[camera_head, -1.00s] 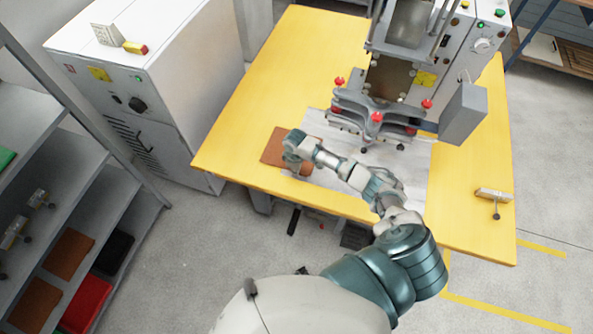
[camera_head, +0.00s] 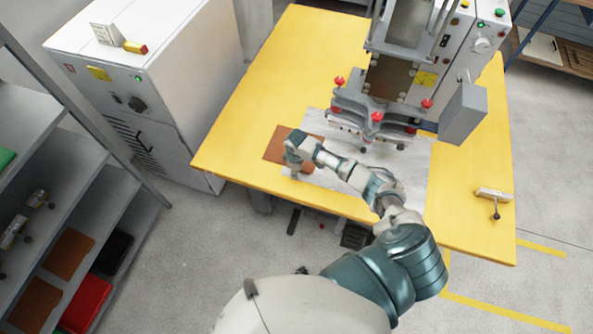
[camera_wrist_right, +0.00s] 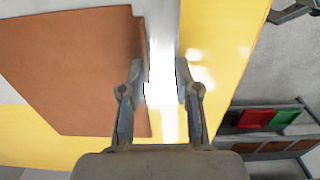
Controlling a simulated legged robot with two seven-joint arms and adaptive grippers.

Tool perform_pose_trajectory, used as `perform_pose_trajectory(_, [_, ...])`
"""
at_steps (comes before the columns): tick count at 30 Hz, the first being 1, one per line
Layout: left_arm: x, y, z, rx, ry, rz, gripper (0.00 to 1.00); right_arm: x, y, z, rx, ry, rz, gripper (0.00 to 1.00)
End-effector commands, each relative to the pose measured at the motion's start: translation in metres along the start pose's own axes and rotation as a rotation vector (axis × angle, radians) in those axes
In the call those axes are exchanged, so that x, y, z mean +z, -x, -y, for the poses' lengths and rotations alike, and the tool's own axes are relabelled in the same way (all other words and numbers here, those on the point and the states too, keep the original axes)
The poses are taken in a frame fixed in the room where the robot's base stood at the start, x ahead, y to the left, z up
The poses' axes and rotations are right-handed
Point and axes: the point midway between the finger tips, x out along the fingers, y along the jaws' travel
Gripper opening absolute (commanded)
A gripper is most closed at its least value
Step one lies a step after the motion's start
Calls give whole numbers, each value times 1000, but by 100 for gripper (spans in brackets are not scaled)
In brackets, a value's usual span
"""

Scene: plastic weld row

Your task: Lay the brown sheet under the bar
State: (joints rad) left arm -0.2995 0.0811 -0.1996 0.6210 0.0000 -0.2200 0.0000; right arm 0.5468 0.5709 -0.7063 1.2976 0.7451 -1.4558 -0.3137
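The brown sheet (camera_head: 275,146) lies flat on the yellow table, at the left edge of the pale plate, in the head view. It fills much of the left of the right wrist view (camera_wrist_right: 70,70). My right gripper (camera_head: 291,152) is low over the sheet and hides part of it. In the wrist view its fingers (camera_wrist_right: 158,88) are apart with nothing gripped between them. The left finger overlaps the sheet's edge; contact is unclear. The bar (camera_head: 372,125) of the welding machine is raised over the pale plate (camera_head: 400,180), right of the sheet. My left gripper is out of view.
The yellow table (camera_head: 245,120) is clear left of the sheet. A grey box (camera_head: 464,115) hangs at the machine's right. A small clamp-like part (camera_head: 494,197) lies at the table's right. A shelf (camera_head: 100,215) with brown, red and black items stands at the left.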

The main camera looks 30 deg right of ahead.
Motion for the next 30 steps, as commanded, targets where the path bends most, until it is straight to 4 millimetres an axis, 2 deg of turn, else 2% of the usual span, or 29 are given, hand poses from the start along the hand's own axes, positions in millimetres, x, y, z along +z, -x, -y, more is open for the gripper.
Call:
perform_pose_trajectory(5, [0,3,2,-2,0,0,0,0,20,-1,2,1,-3,31])
perform_pose_trajectory(12, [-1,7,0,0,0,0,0,0,75,-1,4,1,-4,31])
perform_pose_trajectory(18, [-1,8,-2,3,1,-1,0,-2,109,0,3,0,-2,31])
perform_pose_trajectory(22, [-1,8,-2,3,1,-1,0,-1,119,0,2,-1,-1,31])
perform_pose_trajectory(30, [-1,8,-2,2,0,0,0,0,121,0,0,-1,-1,31])
